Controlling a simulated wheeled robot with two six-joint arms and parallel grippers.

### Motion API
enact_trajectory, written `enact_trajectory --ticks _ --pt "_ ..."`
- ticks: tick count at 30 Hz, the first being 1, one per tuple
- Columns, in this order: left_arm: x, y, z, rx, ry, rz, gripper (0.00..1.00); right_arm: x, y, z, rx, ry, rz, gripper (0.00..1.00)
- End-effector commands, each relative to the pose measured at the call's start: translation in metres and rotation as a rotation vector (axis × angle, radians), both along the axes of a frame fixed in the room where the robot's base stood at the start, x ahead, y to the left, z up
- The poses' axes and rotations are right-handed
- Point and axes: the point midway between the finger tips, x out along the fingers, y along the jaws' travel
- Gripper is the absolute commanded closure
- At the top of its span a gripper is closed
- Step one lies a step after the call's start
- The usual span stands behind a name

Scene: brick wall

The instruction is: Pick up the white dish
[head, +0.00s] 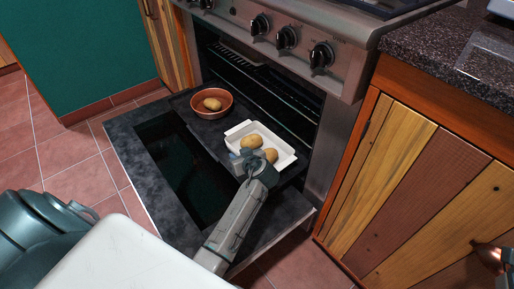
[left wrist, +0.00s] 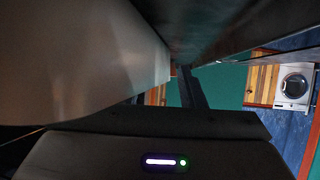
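The white dish (head: 286,157) is a rectangular tray on a dark rack pulled out over the open oven door, in the head view. Two potatoes (head: 251,141) lie in it. My left gripper (head: 251,163) is at the dish's near left corner, and its fingers overlap the rim in the picture. I cannot tell whether they are closed on it. In the left wrist view, a large pale surface (left wrist: 85,60) fills the upper left very close to the camera; I cannot tell what it is.
A brown bowl (head: 226,109) with a potato stands on the rack left of the dish. The open oven door (head: 135,160) lies below. The oven front (head: 290,75) rises behind, and a wooden cabinet (head: 400,180) is at the right. Tiled floor is clear at the left.

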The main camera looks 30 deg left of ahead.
Motion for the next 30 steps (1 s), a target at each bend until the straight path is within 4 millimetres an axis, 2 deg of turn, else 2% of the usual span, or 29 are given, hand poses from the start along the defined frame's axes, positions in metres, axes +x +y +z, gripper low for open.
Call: enact_trajectory --ticks 3,4,9,30 --pt "0.0001 -0.0002 0.0007 0.0 0.0 0.0 0.64 -0.0014 0.0002 0.0022 -0.005 -0.006 0.002 0.64" --pt "0.0002 -0.0001 0.0008 0.0 0.0 0.0 0.68 -0.0017 0.0003 0.0021 -0.006 -0.006 0.002 0.64" --pt "0.0002 0.0 0.0008 0.0 0.0 0.0 1.0 -0.0025 0.0005 0.0011 -0.008 -0.003 0.003 0.64" --pt "0.0 0.0005 0.0003 0.002 0.003 -0.001 1.0 -0.0018 0.0003 -0.0005 -0.006 0.001 0.002 0.64"
